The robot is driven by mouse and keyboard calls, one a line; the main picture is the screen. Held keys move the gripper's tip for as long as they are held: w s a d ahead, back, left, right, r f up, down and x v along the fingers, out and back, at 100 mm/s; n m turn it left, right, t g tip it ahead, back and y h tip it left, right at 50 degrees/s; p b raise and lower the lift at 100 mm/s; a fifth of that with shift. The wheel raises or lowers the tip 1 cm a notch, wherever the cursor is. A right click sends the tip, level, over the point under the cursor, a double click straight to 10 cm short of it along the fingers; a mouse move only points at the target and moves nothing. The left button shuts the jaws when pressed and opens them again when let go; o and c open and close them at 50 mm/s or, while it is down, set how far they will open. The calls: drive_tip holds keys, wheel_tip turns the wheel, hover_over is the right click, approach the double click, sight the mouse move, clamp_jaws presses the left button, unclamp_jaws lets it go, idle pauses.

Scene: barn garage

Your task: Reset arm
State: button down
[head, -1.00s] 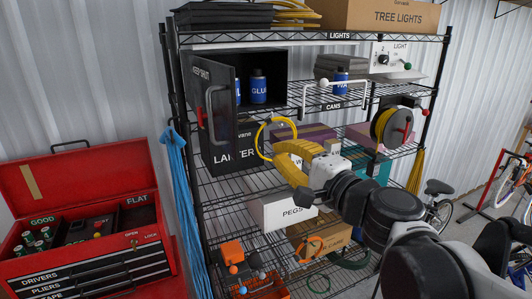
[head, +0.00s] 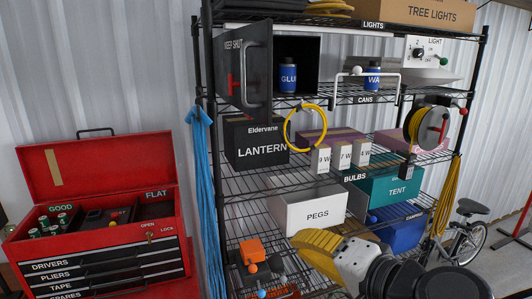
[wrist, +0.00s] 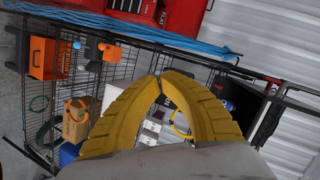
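My gripper (head: 316,244) has yellow fingers and is low in the head view, in front of the lower shelves and apart from them. In the wrist view my gripper (wrist: 161,77) has its two ribbed fingers curved together, their tips meeting. Nothing shows held between them. My dark and pale arm links fill the bottom right of the head view.
A wire shelf rack (head: 362,101) stands ahead, holding an open black cabinet (head: 245,75), a lantern box (head: 256,152), a pegs box (head: 306,212) and a tent box (head: 388,188). A red toolbox (head: 95,180) stands left. A bicycle (head: 462,235) is right.

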drive_tip(key=s+d+f+n+g+h+b, duration=0.1)
drive_tip(key=s+d+f+n+h+b, duration=0.1)
drive_tip(key=f+b, duration=0.5)
drive_tip(key=s+d+f+n+g+h+b, duration=0.2)
drive_tip(key=d+f+b, duration=0.3)
drive_tip(key=f, duration=1.4)
drive_tip(key=s+d+f+n+g+h+b, duration=0.2)
drive_tip(key=d+f+n+h+b, duration=0.1)
drive_tip(key=f+b, duration=0.7)
wheel_tip(320, 180, down, 3)
drive_tip(key=shift+s+d+f+h+b, duration=0.15)
drive_tip(key=shift+s+d+h+b, duration=0.15)
drive_tip(key=shift+d, duration=0.4)
